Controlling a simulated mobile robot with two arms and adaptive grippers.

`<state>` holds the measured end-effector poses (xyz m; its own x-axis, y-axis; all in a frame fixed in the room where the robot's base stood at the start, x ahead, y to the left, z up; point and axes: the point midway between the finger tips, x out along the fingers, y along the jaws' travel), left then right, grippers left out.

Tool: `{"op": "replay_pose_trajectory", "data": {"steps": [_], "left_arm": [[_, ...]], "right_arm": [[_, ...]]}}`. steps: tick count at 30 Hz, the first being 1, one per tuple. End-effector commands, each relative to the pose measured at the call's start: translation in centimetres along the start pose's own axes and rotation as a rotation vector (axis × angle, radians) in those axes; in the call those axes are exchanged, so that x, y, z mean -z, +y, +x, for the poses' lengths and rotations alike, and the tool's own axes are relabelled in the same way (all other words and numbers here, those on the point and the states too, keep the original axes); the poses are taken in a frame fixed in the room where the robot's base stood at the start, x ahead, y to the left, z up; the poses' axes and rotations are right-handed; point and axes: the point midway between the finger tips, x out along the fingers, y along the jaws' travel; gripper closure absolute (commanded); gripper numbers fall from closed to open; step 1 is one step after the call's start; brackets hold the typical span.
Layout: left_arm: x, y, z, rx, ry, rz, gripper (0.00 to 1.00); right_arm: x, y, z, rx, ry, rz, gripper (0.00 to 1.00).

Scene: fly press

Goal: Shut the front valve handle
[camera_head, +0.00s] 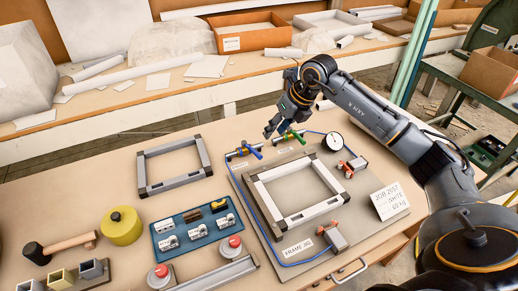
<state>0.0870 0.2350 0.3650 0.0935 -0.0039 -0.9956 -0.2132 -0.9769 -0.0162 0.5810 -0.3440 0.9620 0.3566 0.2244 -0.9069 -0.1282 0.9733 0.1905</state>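Two small valves stand at the back edge of the grey fixture plate (262,217). One has a blue handle (252,150), the other a green handle (292,134). My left gripper is out of view.
A light frame (265,197) lies on the plate between red-handled clamps (335,237). A round gauge (333,141) and blue hose are near the valves. A sign (390,200) stands at right. Another frame (142,176), a blue tray (162,243) and a hammer (62,245) lie left.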

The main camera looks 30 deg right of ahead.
Motion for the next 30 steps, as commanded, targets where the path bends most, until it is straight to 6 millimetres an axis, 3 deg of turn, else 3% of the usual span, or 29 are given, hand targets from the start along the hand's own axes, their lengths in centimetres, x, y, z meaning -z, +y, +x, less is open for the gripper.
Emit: {"op": "replay_pose_trajectory", "data": {"steps": [15,21,30], "left_arm": [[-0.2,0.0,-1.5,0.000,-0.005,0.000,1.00],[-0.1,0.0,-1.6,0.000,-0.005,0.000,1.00],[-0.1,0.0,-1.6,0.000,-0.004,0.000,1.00]], "right_arm": [[0.0,0.2,10.2,-0.006,0.003,0.003,0.62],[0.0,0.1,12.1,-0.005,0.001,0.003,0.62],[0.0,0.1,12.4,-0.004,0.000,0.001,0.62]]}}
